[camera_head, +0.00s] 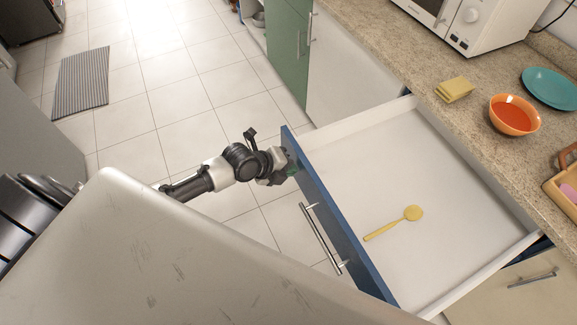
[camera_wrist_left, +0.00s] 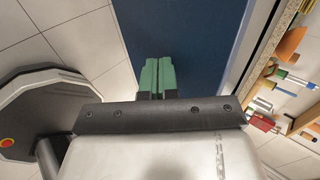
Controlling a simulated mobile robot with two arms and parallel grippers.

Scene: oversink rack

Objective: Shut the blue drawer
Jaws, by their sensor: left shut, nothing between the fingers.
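The blue drawer (camera_head: 335,222) is pulled far out from under the counter, with its white inside showing. A yellow spoon (camera_head: 396,223) lies on the drawer floor. A metal bar handle (camera_head: 321,240) is on its blue front. My left gripper (camera_head: 293,167) is at the outer side of the blue front, near its far end, away from the handle. In the left wrist view the green fingertips (camera_wrist_left: 157,75) are together and empty, over the blue front panel (camera_wrist_left: 185,35). I cannot tell whether they touch it. My right gripper is not in view.
The counter (camera_head: 440,60) holds a microwave (camera_head: 470,20), a yellow sponge (camera_head: 454,89), an orange bowl (camera_head: 514,115) and a teal plate (camera_head: 552,88). A green cabinet door (camera_head: 288,45) stands beyond the drawer. Tiled floor (camera_head: 200,90) is open at left, with a striped mat (camera_head: 81,82).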

